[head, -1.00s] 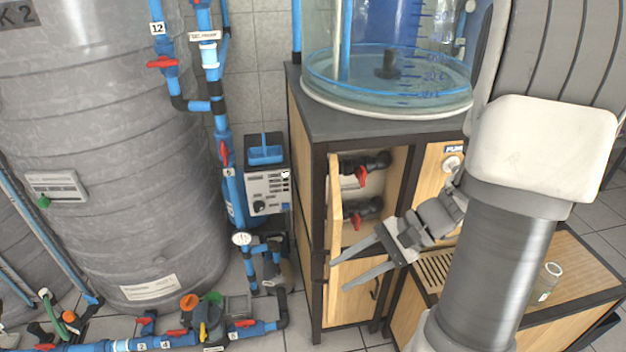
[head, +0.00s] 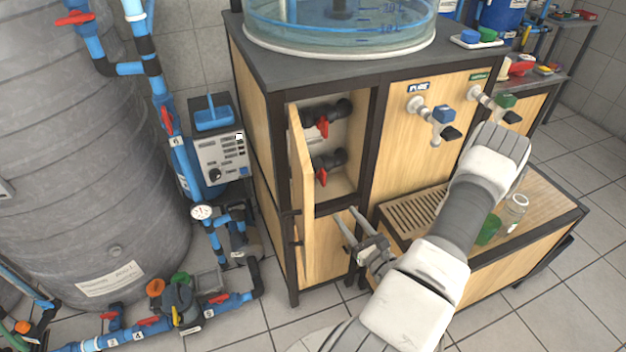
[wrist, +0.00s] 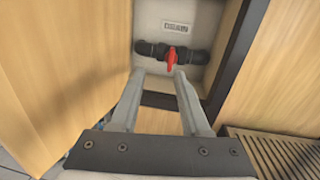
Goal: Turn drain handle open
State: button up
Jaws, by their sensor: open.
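Two black valves with red handles sit inside an open cabinet compartment in the head view. The upper red handle (head: 323,126) and the lower red handle (head: 321,177) both hang roughly downward. The wrist view shows one red handle (wrist: 171,60) on a black horizontal pipe, below a small label (wrist: 178,28) too blurred to read; I cannot tell for sure which valve this is. My gripper (head: 344,212) is open and empty, just outside and below the compartment. In the wrist view its fingers (wrist: 158,76) point toward the handle, short of it.
The open wooden door (head: 301,200) stands left of my gripper. A dark frame post (head: 367,140) bounds the right side. A slatted drain grate (head: 412,214) lies to the right. A green cup (head: 488,230) and glass jar (head: 515,208) stand on the bench.

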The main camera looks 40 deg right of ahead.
notch_tip(320, 180, down, 2)
jog(key=m+h, duration=0.2)
jog(key=b, duration=0.3)
send_near(325, 179)
jog(key=x, duration=0.9)
jog(key=shift+w, duration=0.3)
grip_shut()
